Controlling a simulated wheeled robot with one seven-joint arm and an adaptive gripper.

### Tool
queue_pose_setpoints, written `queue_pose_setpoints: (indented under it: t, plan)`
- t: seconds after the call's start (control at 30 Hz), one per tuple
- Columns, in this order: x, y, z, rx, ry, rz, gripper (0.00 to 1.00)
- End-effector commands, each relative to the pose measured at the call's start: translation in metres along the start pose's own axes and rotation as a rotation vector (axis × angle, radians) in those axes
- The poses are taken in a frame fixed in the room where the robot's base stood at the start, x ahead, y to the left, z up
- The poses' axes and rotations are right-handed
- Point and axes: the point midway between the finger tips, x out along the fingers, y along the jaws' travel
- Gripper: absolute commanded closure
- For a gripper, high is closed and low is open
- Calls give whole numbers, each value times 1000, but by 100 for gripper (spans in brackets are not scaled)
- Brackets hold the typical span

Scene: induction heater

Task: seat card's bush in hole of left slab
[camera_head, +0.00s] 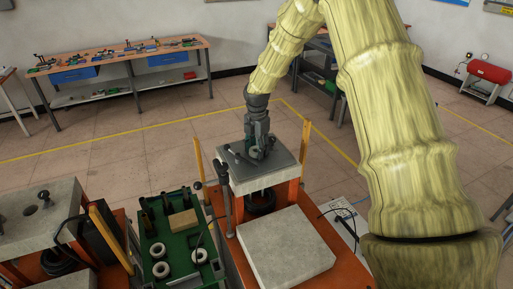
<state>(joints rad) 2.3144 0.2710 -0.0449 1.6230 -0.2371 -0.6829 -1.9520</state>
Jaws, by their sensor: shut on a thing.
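The left slab (62,200) is grey and lies far from my gripper, at the left edge. A dark round hole (30,211) shows in its top, with a small dark object (43,196) beside it.
A green tray (179,232) between the stands holds several pale bushes (199,256), a wooden block (183,220) and dark upright tools. A bare concrete slab (286,250) lies in front of the right stand. Orange posts (198,159) and black cables stand near both slabs.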

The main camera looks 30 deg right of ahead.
Motion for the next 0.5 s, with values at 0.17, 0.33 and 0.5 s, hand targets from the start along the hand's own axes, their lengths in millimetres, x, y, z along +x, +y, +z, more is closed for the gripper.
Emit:
queue_pose_setpoints:
  t: [0.17, 0.33, 0.5]
  plan:
    - [0, 0, 0, 0, 0, 0, 82]
    - [0, 0, 0, 0, 0, 0, 34]
    - [0, 0, 0, 0, 0, 0, 27]
